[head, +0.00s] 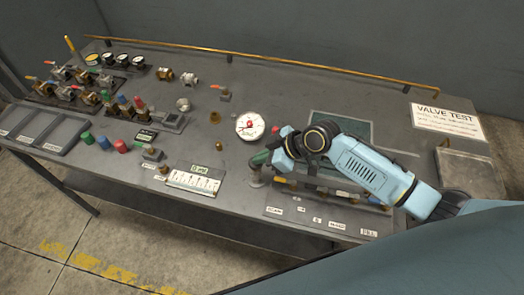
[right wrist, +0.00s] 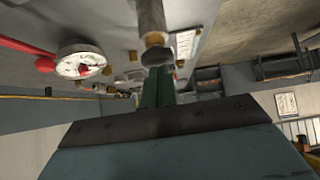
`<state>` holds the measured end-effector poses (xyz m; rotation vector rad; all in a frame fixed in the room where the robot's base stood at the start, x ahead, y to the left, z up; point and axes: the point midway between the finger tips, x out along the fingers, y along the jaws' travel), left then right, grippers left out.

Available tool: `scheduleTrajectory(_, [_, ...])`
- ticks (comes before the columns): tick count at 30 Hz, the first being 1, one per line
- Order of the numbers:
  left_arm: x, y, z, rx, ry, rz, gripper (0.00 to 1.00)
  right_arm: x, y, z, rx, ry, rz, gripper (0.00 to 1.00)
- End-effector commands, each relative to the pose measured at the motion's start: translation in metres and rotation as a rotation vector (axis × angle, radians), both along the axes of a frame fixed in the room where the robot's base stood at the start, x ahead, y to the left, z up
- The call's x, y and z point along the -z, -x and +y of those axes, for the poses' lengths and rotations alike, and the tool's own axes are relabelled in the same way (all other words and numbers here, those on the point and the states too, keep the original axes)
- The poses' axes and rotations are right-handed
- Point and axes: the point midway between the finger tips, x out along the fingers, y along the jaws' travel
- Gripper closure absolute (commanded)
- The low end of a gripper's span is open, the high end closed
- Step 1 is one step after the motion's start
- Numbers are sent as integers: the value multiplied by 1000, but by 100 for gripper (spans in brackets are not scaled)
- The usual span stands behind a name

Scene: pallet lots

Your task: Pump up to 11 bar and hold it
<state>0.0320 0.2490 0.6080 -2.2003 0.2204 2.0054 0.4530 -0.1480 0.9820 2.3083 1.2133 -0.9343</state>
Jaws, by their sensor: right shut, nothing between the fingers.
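A round white dial gauge (head: 250,126) lies face up near the middle of the bench; its reading is too small to tell. It also shows in the right wrist view (right wrist: 80,62), with a red rod (right wrist: 24,47) beside it. My right gripper (head: 261,158) is shut and empty, just in front of the gauge and slightly right. Its green fingers (right wrist: 157,88) are close to a grey metal post (right wrist: 152,25) in the wrist view; I cannot tell if they touch. The post's foot shows below the fingers in the head view (head: 255,179). My left gripper is not in view.
The bench (head: 225,90) carries several valves (head: 70,95) and a tray (head: 45,128) at left. A white labelled strip (head: 194,181) lies in front. A brass rail (head: 260,57) runs along the back.

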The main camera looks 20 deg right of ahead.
Motion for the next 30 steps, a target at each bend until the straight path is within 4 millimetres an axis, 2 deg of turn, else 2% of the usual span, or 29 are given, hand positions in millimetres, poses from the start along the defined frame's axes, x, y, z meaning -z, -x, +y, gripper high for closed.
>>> scheduleTrajectory(1, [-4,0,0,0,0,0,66,2,4,-1,-3,8,15,100])
scheduleTrajectory(4, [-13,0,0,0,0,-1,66,-8,4,-1,-3,8,14,100])
scheduleTrajectory(11, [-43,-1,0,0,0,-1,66,-44,3,-1,-1,3,3,100])
scheduleTrajectory(14, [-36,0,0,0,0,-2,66,-53,12,-14,-1,5,-1,100])
scheduleTrajectory(21, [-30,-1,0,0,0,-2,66,-89,31,-43,0,3,-1,100])
scheduleTrajectory(30, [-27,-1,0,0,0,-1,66,-110,42,-58,1,0,-1,100])
